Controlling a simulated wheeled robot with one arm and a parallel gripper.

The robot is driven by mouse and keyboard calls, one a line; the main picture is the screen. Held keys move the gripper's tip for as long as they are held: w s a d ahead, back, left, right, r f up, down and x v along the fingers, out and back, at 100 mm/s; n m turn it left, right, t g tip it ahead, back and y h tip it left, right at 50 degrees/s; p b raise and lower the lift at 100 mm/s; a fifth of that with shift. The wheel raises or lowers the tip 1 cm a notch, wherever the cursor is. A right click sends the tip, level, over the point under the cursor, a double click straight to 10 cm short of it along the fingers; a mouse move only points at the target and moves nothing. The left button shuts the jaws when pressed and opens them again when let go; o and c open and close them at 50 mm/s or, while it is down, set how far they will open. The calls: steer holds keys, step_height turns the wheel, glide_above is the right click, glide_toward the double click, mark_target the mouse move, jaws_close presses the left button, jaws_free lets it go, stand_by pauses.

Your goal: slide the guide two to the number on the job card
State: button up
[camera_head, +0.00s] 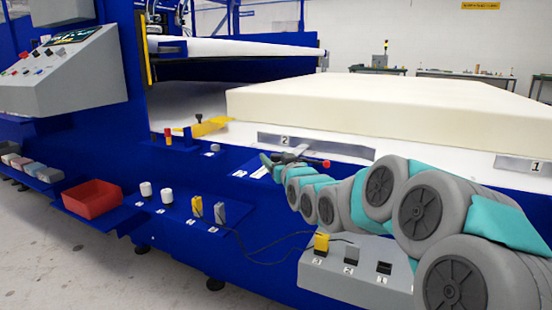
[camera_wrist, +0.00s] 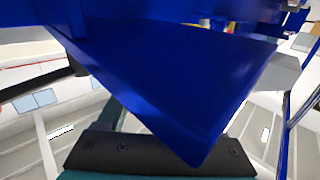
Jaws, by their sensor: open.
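A metal plate marked 2 (camera_head: 318,147) is set in the white side of the bed under the foam block (camera_head: 390,108). A dark rod with a red end (camera_head: 318,162) lies just below it; I cannot tell whether this is guide two. A second plate marked 1 (camera_head: 524,167) is farther right. My gripper (camera_head: 268,162) is at the end of my arm, just below and left of plate 2. It is open, small and partly hidden by my wrist. Nothing shows held in it. I cannot make out a job card or any scale value.
A yellow bracket (camera_head: 208,126) is left of the foam. A grey numbered socket box (camera_head: 350,272) with cables is below my arm. A blue panel (camera_wrist: 175,75) fills much of the wrist view.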

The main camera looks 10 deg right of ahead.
jaws_close()
stand_by(0.4)
stand_by(0.9)
